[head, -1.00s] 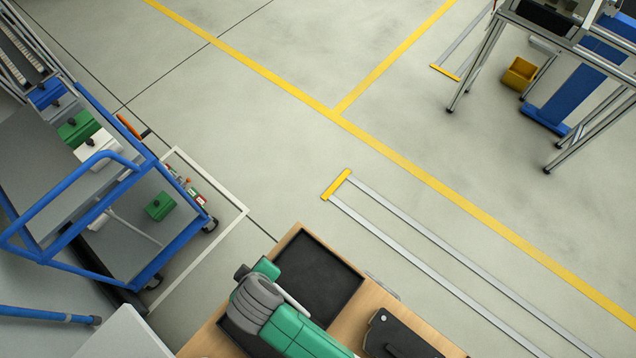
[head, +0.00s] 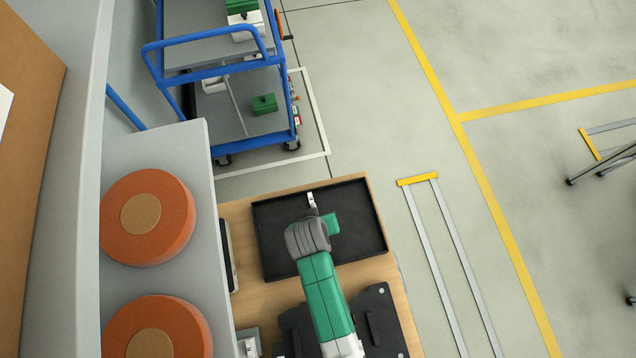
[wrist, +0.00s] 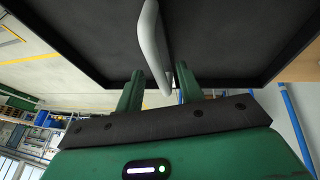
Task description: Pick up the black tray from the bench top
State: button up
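The black tray (head: 265,225) lies flat on the wooden bench top (head: 240,215). It is shallow and rectangular, with a grey bar-like handle (head: 311,201). My arm and gripper are over the tray and hide its middle in the head view. In the wrist view the black tray (wrist: 235,35) fills the upper part, and the grey handle (wrist: 152,45) runs down between my green fingers. My gripper (wrist: 160,78) is open, with one finger on each side of the handle. A narrow gap shows at the right finger; contact at the left finger is unclear.
A dark fixture (head: 378,325) lies on the bench in front of the tray. A grey cabinet with orange discs (head: 148,218) stands close at left. A blue trolley (head: 225,65) stands behind the bench. Open floor lies to the right.

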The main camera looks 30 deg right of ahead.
jog(key=shift+w+d+f, duration=0.1)
jog(key=shift+f, duration=0.6)
grip_shut()
dwell(0.9)
